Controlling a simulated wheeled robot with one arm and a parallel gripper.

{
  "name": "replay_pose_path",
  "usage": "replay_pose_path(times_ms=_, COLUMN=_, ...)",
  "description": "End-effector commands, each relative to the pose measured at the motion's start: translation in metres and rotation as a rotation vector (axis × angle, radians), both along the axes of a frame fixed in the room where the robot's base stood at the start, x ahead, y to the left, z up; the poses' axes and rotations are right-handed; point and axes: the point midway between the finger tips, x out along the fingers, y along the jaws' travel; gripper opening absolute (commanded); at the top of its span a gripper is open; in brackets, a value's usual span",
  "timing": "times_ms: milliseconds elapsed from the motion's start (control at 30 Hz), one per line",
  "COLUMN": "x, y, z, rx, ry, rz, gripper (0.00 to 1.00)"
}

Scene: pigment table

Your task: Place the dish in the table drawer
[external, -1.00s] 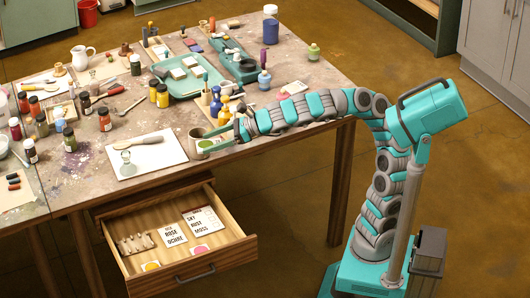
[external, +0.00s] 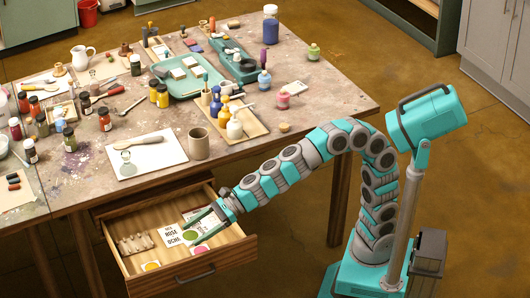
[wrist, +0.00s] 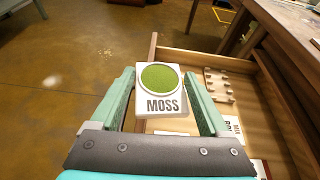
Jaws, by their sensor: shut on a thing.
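The dish (wrist: 162,95) is a small white square block with a round green well and the label MOSS. In the external view its green patch (external: 190,235) shows between my fingertips. My gripper (external: 199,230) is shut on the dish, with one finger on each side of it. It holds the dish over the right part of the open table drawer (external: 222,259). The drawer's wooden rim also shows in the wrist view (wrist: 205,58). I cannot tell whether the dish touches the drawer floor.
In the drawer are a pale notched rack (external: 136,243), a yellow round piece (external: 151,265), a pink one (external: 201,249) and lettered white cards, partly hidden by my gripper. A grey-brown cup (external: 198,144) stands near the table edge above the drawer. Bottles and jars crowd the tabletop.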

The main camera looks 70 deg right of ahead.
Motion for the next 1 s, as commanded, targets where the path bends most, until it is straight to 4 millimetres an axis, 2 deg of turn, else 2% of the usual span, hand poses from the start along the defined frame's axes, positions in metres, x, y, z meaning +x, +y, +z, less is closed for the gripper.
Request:
replay_pose_path(times_ms=33, x=0.014, y=-0.001, z=-0.001, rx=-0.004, ry=0.000, rz=0.015, gripper=0.00)
replay_pose_path(times_ms=200, x=0.051, y=-0.003, z=-0.012, rx=-0.012, ry=-0.011, rz=0.097, gripper=0.00)
replay_pose_path(times_ms=400, x=0.079, y=-0.013, z=-0.032, rx=-0.023, ry=-0.006, rz=0.178, gripper=0.00)
replay_pose_path(times_ms=567, x=0.088, y=-0.018, z=-0.043, rx=-0.025, ry=0.000, rz=0.209, gripper=0.00)
replay_pose_path(times_ms=833, x=0.088, y=-0.017, z=-0.090, rx=-0.023, ry=0.002, rz=0.220, gripper=0.00)
replay_pose_path(times_ms=1000, x=0.089, y=-0.018, z=-0.105, rx=-0.022, ry=0.000, rz=0.218, gripper=0.00)
